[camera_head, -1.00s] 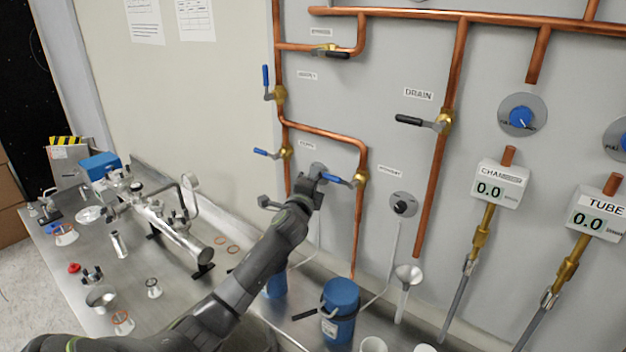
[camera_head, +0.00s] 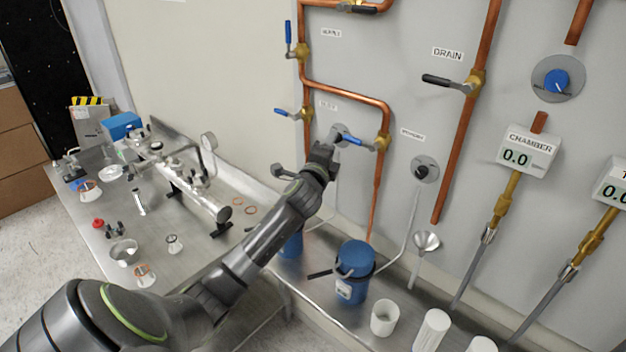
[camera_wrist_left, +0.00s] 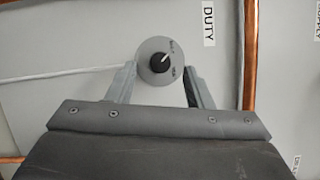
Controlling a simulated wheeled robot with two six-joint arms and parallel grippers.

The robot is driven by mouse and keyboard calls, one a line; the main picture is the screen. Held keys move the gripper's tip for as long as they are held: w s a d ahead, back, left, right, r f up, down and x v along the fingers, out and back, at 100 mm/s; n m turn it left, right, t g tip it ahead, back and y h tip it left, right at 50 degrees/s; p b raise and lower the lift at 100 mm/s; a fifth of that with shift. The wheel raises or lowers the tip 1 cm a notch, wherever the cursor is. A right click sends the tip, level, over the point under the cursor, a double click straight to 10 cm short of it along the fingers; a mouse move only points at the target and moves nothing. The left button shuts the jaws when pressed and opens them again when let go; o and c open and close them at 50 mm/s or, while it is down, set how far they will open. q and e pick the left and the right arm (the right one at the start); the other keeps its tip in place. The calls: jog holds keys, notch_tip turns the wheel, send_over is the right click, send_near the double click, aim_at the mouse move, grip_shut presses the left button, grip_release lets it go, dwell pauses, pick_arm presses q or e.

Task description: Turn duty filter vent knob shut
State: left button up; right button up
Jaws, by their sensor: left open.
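The duty filter vent knob (camera_wrist_left: 160,62) is a small black dial with a white pointer line on a round grey plate (camera_wrist_left: 150,47), beside the DUTY label (camera_wrist_left: 209,24) in the left wrist view. The pointer tilts up and right. In the head view, part of its plate (camera_head: 339,131) shows just beyond my left gripper (camera_head: 327,148), which hides the knob. In the wrist view, the open fingers of my left gripper (camera_wrist_left: 160,75) stand on either side of the plate. Whether they touch it I cannot tell. My right gripper is not in view.
Copper pipes (camera_head: 345,92) and a blue-handled valve (camera_head: 381,143) lie close to the gripper. Another black knob (camera_head: 422,171) is to the right. Below stand a blue canister (camera_head: 355,271), a funnel (camera_head: 426,241) and white cups. A metal bench (camera_head: 118,225) with vacuum parts is at left.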

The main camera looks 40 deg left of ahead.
pick_arm(q)
jog(key=r+b+v, duration=0.1)
jog(key=b+v, duration=0.2)
jog(key=v, duration=1.1)
jog(key=shift+f, duration=0.5)
jog(key=shift+f, duration=0.1)
